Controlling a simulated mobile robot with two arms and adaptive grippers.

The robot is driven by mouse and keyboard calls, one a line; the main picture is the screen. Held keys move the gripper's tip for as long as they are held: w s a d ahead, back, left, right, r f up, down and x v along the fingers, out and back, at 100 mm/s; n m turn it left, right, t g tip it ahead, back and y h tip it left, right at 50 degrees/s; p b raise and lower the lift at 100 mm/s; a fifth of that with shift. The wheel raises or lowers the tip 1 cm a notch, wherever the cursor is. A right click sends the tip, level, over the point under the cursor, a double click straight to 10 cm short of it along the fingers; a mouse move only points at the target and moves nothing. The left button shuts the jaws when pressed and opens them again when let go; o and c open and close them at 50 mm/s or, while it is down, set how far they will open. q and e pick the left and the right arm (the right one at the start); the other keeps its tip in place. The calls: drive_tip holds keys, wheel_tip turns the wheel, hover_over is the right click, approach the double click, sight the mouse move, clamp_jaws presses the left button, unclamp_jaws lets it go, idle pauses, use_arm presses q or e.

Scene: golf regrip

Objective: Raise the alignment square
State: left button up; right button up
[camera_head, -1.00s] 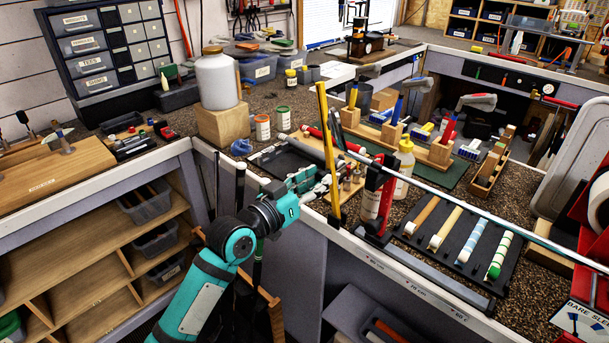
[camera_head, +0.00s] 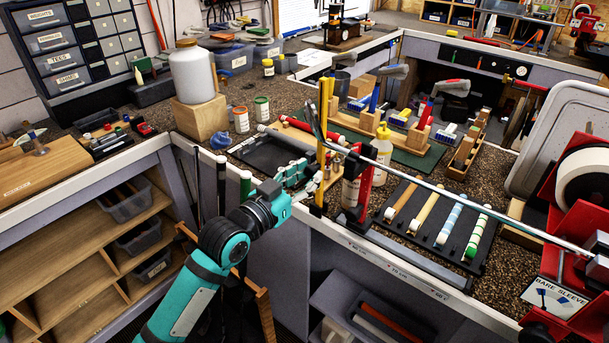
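The alignment square looks to be the yellow upright piece (camera_head: 322,165) at the bench's front edge, in the middle of the head view. It stands about upright beside the red clamp (camera_head: 362,185). A golf club's shaft (camera_head: 460,190) runs from the square, past the clamp, to the right; its dark head end (camera_head: 313,112) is up against the square in the picture. My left gripper (camera_head: 302,176) is just left of the square, fingers toward it. Its fingertips are small and cluttered, so whether they touch or hold the square is unclear. My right gripper is not in view.
A black rack with several grips (camera_head: 480,232) lies right of the clamp. A spray bottle (camera_head: 382,150) stands close behind the clamp. A red tape holder with a white roll (camera_head: 585,180) is at the right. A wood block with a white jar (camera_head: 193,75) stands at the back left.

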use_arm(q)
drive_tip(key=o, duration=0.4)
drive_tip(key=shift+d, duration=0.15)
drive_tip(key=shift+s+a+f, duration=0.1)
drive_tip(key=shift+s+a, duration=0.1)
drive_tip(key=shift+a, duration=0.05)
drive_tip(key=v, duration=1.1)
drive_tip(key=shift+s, duration=0.25)
drive_tip(key=shift+a, duration=0.1)
